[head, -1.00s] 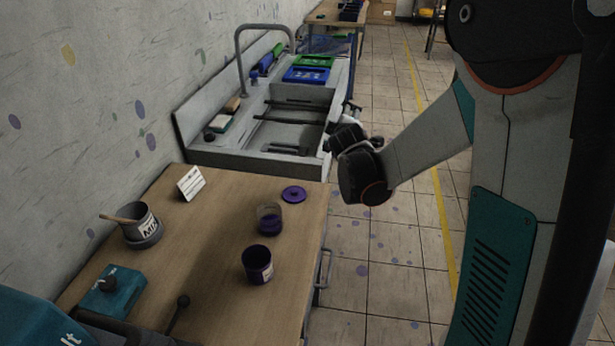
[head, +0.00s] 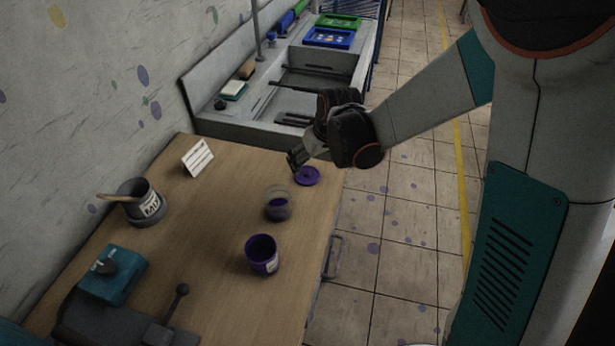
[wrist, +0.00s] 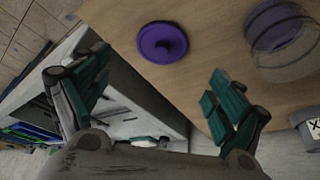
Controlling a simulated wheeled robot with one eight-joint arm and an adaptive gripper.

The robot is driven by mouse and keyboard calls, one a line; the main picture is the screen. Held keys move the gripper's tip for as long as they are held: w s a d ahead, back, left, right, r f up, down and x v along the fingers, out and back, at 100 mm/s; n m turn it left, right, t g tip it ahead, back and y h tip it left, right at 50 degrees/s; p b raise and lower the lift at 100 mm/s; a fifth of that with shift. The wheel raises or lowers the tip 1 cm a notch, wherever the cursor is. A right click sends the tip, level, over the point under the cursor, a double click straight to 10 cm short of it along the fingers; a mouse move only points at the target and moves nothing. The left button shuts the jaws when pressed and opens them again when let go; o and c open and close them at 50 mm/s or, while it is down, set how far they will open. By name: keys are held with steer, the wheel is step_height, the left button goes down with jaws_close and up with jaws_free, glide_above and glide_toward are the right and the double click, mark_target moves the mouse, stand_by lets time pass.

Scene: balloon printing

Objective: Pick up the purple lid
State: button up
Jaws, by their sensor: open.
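The purple lid (head: 307,176) lies flat on the wooden table (head: 225,250) near its far right corner. In the wrist view the lid (wrist: 162,43) is a round disc with a small raised centre, beyond the fingertips and between their lines. My gripper (head: 296,160) is above the table's far edge, just left of and above the lid in the head view. In the wrist view its two teal-padded fingers (wrist: 160,90) are spread wide with nothing between them. The lid is apart from the fingers.
A glass jar with purple contents (head: 278,204) stands close to the lid, and also shows in the wrist view (wrist: 283,40). A purple can (head: 262,254), a white card (head: 197,157) and a mixing pot (head: 140,203) stand on the table.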

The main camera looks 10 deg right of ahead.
mark_target(307, 172)
steer(key=b+x, duration=0.2)
steer(key=x, duration=0.5)
steer(key=shift+f+b, duration=0.3)
steer(key=shift+b, duration=0.1)
steer(key=c, duration=0.8)
